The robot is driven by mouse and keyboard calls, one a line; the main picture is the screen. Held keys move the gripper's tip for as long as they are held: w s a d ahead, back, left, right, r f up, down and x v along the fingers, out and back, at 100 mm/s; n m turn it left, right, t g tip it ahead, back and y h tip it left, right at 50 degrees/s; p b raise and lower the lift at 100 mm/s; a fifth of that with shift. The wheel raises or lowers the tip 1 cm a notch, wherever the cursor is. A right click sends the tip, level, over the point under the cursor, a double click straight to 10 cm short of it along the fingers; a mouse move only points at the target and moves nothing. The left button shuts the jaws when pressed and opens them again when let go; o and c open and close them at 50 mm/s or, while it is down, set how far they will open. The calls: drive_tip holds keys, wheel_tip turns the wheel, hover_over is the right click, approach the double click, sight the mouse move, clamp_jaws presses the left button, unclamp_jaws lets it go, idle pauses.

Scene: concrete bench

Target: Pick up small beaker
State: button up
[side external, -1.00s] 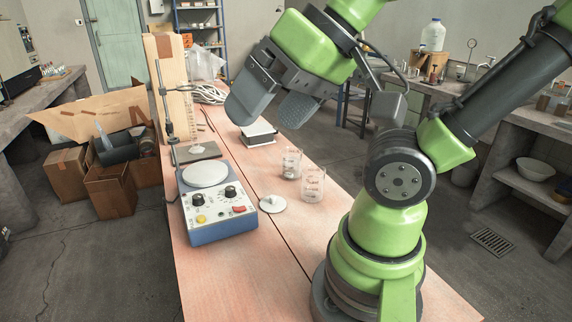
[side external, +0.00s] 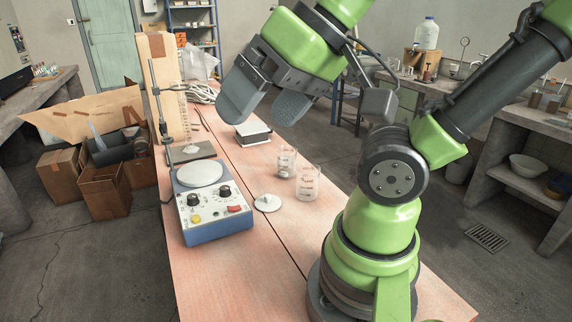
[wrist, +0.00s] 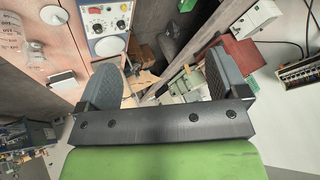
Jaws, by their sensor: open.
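Two clear glass beakers stand upright on the pink bench top. The smaller-looking beaker (side external: 287,163) is farther back, with something grey showing low in it. The larger-looking beaker (side external: 308,183) is just in front of it to the right. My gripper (side external: 266,103) is open and empty, well above the bench and up-left of both beakers in the side view. In the wrist view my gripper (wrist: 167,78) has its fingers wide apart with no beaker between them. Clear glassware (wrist: 12,35) shows at the upper left edge there; I cannot tell which beaker it is.
A blue hotplate (side external: 212,210) stands left of the beakers, with a white disc-shaped item (side external: 267,203) between. A stand (side external: 190,152) and a box-like block (side external: 253,133) are farther back. Cardboard boxes (side external: 103,190) lie on the floor at left.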

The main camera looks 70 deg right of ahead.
drive_tip(key=w+d+n+g+h, duration=0.4)
drive_tip(key=w+d+g, duration=0.1)
drive_tip(key=w+d, duration=0.3)
drive_tip(key=n+g+h, duration=0.8)
drive_tip(key=n+g, duration=0.2)
drive_tip(key=g, duration=0.1)
hover_over(277, 163)
drive_tip(key=w+a, duration=0.2)
drive_tip(key=a, duration=0.1)
wheel_tip(277, 163, down, 21)
drive_tip(key=f, duration=0.6)
drive_tip(key=shift+d+f, duration=0.25)
drive_tip(key=shift+f, duration=0.05)
drive_tip(key=x, duration=0.5)
drive_tip(key=shift+d, duration=0.1)
drive_tip(key=c, duration=1.2)
